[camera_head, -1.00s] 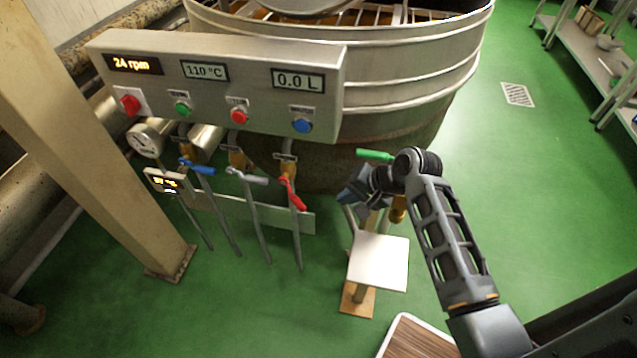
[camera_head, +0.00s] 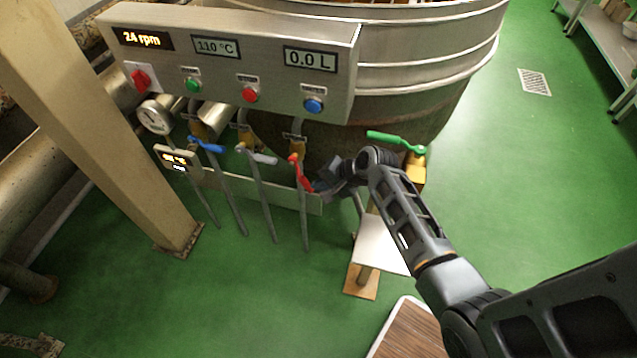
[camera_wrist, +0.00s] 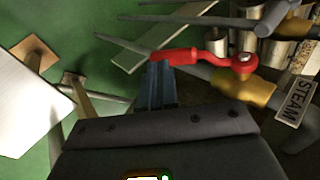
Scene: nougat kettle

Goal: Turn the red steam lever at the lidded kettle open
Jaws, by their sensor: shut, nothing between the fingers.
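The red steam lever (camera_head: 301,172) hangs slanted down to the right on its brass valve, the rightmost of three below the control panel. In the wrist view the red lever (camera_wrist: 185,55) runs left from a brass valve (camera_wrist: 245,88) next to a tag reading STEAM (camera_wrist: 297,100). My gripper (camera_head: 315,186) is at the lever's lower end, on its right. In the wrist view the shut, empty fingers (camera_wrist: 157,78) end right at the lever's free end. I cannot tell whether they touch it. The steel kettle (camera_head: 430,65) stands behind; its lid is out of view.
A blue lever (camera_head: 206,145) and a grey lever (camera_head: 262,158) sit left of the red one. A green lever (camera_head: 397,138) is to the right, behind my arm. A white plate on a post (camera_head: 378,245) stands below my arm. A beige column (camera_head: 95,120) stands left.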

